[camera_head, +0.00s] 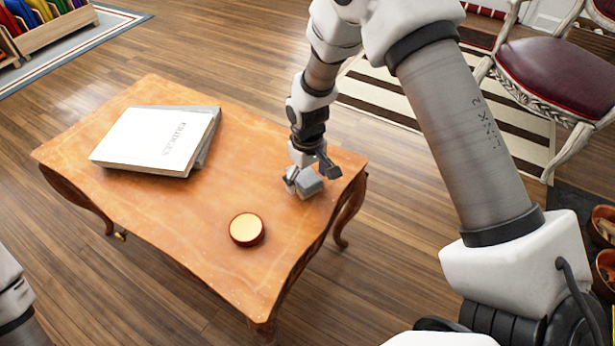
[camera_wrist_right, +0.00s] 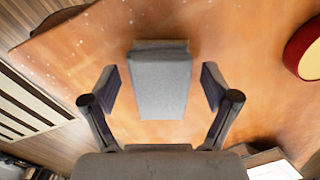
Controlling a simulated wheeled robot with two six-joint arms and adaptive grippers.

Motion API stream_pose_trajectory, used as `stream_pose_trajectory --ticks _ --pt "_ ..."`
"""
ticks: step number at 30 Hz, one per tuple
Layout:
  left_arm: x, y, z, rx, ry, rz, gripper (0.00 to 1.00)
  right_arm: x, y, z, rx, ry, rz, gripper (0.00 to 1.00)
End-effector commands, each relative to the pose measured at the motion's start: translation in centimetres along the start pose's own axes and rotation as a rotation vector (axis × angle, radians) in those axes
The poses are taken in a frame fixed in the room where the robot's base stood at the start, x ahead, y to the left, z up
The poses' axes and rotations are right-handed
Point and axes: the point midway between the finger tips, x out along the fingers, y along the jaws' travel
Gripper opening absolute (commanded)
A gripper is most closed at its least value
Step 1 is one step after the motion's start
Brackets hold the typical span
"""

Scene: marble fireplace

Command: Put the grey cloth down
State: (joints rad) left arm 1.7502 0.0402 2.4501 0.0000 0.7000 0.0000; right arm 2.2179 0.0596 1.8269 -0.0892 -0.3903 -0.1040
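The grey cloth (camera_head: 309,187) shows as a small, block-like grey bundle on the right end of the wooden table (camera_head: 185,215). In the right wrist view, the cloth (camera_wrist_right: 163,88) lies against the orange-brown tabletop (camera_wrist_right: 245,105). My right gripper (camera_head: 308,176) points down at the cloth. In the right wrist view, the fingers of this gripper (camera_wrist_right: 160,88) stand open on either side of the cloth, with a gap on each side. Part of my left arm shows at the lower left edge, but its gripper is out of view.
A round, gold-topped tin (camera_head: 246,229) stands near the table's front edge. A white book (camera_head: 155,139) lies on another at the table's left. A chair with a dark red seat (camera_head: 556,75) and a striped rug (camera_head: 385,92) are beyond the table. The table's middle is clear.

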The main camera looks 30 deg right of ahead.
Motion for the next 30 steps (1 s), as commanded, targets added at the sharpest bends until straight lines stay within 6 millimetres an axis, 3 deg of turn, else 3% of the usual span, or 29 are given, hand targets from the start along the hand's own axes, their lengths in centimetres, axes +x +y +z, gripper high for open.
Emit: stream_pose_trajectory --ticks 8,11,21,25,30 --pt "0.1 0.0 0.0 0.0 0.0 0.0 0.4 -0.4 0.0 0.0 0.0 0.002 0.0 0.87" --pt "-0.8 0.0 0.0 0.0 0.0 0.0 0.4 -2.1 0.0 -0.1 0.0 0.002 0.0 0.87" --pt "-3.9 0.0 0.0 0.0 0.0 0.0 0.4 -10.6 0.0 -0.1 0.0 0.003 0.0 0.87" --pt "-4.2 0.0 0.0 0.0 0.0 0.0 0.4 -12.1 0.0 0.0 0.0 0.001 0.0 0.87" --pt "-4.2 0.0 0.0 0.0 0.0 0.0 0.4 -12.4 0.0 0.0 0.0 0.0 0.0 0.87"
